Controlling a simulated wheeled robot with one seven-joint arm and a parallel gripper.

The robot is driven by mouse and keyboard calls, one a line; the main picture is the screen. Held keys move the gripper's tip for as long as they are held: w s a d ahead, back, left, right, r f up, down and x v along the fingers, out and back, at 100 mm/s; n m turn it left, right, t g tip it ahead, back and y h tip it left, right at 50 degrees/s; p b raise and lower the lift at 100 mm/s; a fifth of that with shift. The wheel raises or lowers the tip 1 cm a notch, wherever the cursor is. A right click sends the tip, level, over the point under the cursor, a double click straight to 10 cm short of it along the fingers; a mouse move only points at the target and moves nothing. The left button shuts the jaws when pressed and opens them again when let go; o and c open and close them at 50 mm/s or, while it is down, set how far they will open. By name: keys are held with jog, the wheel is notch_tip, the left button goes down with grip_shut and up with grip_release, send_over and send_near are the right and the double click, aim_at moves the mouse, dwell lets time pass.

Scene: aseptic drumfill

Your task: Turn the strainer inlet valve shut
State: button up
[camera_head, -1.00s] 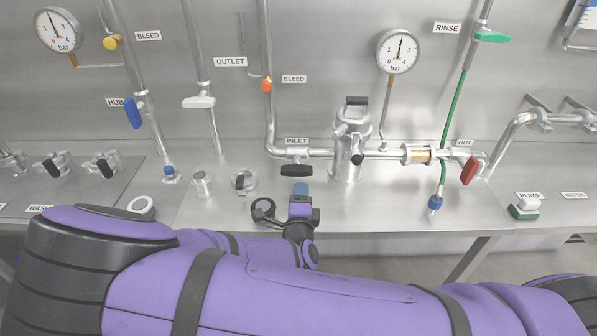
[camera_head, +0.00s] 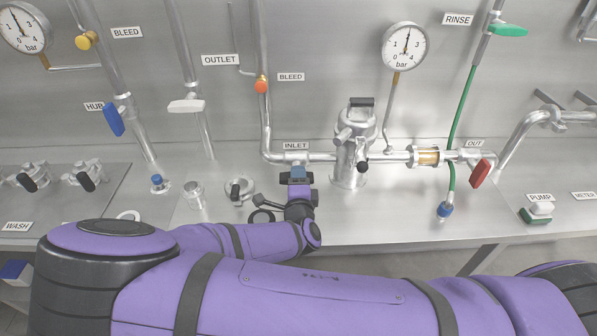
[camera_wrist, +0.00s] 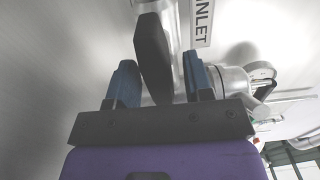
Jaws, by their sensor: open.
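The strainer inlet valve has a dark lever handle (camera_wrist: 153,58) on the steel pipe under the INLET label (camera_head: 296,146); the label also shows in the wrist view (camera_wrist: 201,22). My gripper (camera_head: 298,173) reaches up to this handle and mostly hides it in the head view. In the wrist view my gripper (camera_wrist: 158,82) is open, with one blue finger on each side of the handle. A gap shows at each side, the right one smaller. The steel strainer (camera_head: 350,150) with a dark top handle stands just right of the valve.
An orange bleed knob (camera_head: 262,86) is on the vertical pipe above left. A red OUT handle (camera_head: 481,173) and a green hose with a blue end (camera_head: 444,209) are to the right. A small jar (camera_head: 194,195) and a clamp fitting (camera_head: 239,190) stand on the bench at left.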

jog(key=shift+w, duration=0.15)
grip_shut()
